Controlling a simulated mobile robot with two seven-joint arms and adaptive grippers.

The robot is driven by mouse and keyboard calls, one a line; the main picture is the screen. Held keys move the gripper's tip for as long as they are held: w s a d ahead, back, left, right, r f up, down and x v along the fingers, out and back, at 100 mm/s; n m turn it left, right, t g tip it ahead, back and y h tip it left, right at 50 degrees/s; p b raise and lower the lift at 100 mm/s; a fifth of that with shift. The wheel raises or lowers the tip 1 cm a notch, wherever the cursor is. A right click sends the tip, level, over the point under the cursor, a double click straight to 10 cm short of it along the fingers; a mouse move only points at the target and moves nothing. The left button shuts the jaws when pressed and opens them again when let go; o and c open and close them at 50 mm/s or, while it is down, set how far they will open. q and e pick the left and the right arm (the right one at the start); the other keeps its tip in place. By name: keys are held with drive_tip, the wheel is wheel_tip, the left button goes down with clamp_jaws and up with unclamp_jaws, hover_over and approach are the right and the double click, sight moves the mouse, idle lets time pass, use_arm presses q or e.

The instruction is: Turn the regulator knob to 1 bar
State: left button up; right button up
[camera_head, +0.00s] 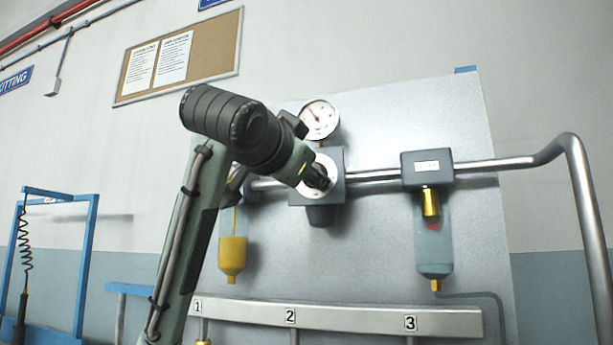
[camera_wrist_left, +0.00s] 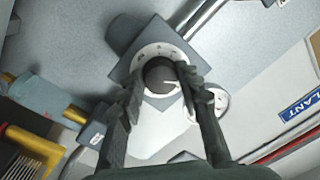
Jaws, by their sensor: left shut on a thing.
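The regulator (camera_head: 337,188) is a dark grey block on the pipe, with a white ring scale at its front. Its dark round knob (camera_wrist_left: 160,75) shows in the left wrist view with a pale pointer line; the scale marks are too small to read. My left gripper (camera_wrist_left: 160,79) is shut on the knob, one finger on each side. In the head view the left gripper (camera_head: 318,178) covers most of the knob. The round white pressure gauge (camera_head: 320,119) sits above the regulator; its reading is not legible. My right gripper is not in view.
A horizontal pipe (camera_head: 375,174) runs through the regulator. A yellow-filled bowl (camera_head: 233,252) hangs at left and a clear bowl (camera_head: 434,245) at right. A rail numbered 1 to 3 (camera_head: 345,317) lies below. The grey panel (camera_head: 410,110) above the pipe is clear at right.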

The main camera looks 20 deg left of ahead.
use_arm(q)
drive_tip(key=shift+d+n+g+b, duration=0.15)
drive_tip(key=shift+n+b, duration=0.25)
drive_tip(key=shift+n, duration=2.1)
drive_tip(key=shift+d+n+g+b, duration=0.15)
drive_tip(key=shift+n+b, duration=0.25)
drive_tip(key=shift+n, duration=2.1)
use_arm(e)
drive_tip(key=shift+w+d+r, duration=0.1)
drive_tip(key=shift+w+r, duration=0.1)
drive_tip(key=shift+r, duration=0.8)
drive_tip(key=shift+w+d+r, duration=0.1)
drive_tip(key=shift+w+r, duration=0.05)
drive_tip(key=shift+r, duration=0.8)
use_arm(q)
drive_tip(key=shift+a, duration=0.1)
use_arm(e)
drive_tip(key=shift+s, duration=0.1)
use_arm(q)
drive_tip(key=o, duration=1.2)
drive_tip(key=shift+c, duration=0.2)
drive_tip(key=s, duration=0.7)
drive_tip(key=shift+s, duration=0.25)
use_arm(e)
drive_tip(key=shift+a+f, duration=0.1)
